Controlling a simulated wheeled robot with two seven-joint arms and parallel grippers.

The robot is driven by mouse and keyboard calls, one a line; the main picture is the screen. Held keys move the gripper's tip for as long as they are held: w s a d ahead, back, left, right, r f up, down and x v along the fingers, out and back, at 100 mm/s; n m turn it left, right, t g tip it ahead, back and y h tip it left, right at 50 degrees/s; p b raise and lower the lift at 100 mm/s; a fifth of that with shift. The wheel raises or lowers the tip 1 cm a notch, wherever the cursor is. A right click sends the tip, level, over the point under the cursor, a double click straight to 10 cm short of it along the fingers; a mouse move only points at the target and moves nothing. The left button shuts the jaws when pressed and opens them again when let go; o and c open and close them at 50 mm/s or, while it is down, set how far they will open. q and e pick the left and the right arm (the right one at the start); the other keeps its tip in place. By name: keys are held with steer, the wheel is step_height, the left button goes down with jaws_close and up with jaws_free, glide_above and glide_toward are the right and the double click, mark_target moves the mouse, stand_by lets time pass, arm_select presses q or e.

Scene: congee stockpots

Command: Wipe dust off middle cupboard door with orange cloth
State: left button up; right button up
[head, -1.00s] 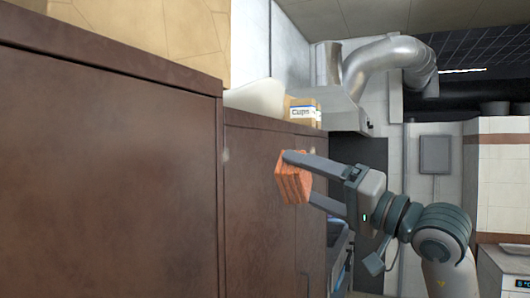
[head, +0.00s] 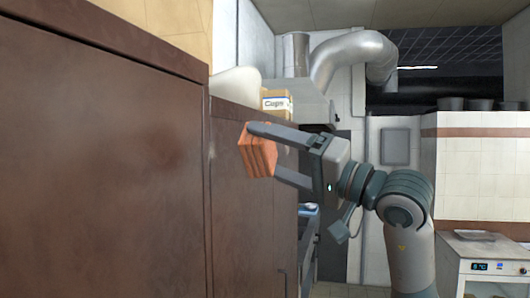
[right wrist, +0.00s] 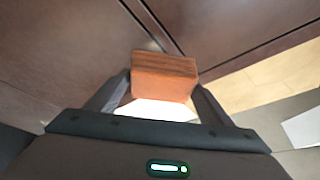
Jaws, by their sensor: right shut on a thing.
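My right gripper (head: 268,157) is shut on the folded orange cloth (head: 256,153). It holds the cloth beside the brown cupboard doors. In the right wrist view the cloth (right wrist: 164,78) sits between the fingers, near a seam between two door panels (right wrist: 150,22); I cannot tell whether it touches them. In the head view a large door (head: 110,160) fills the left, with a faint darker smudge on it. A further door (head: 235,225) lies to its right, behind the cloth. I cannot tell for sure which door is the middle one. My left gripper is not in view.
A box marked "Cups" (head: 277,103) stands on top of the cupboard. A silver duct (head: 350,55) runs above it. A counter unit with a display (head: 488,266) stands at the lower right. Open room lies right of the doors.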

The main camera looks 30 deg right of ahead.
steer(key=shift+s, duration=0.15)
steer(key=shift+w+a, duration=0.1)
steer(key=shift+w, duration=0.15)
steer(key=shift+w+a+p, duration=0.45)
steer(key=shift+w, duration=0.15)
steer(key=shift+w+a+r+p, duration=0.1)
steer(key=shift+w+a+p, duration=0.25)
steer(key=shift+a, duration=0.1)
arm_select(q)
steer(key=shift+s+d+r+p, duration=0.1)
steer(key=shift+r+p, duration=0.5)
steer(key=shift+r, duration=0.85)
arm_select(e)
steer(key=shift+w+a, duration=1.05)
steer(key=shift+w, duration=0.2)
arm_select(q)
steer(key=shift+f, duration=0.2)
arm_select(e)
steer(key=shift+w+a, duration=0.65)
steer(key=shift+w, duration=0.1)
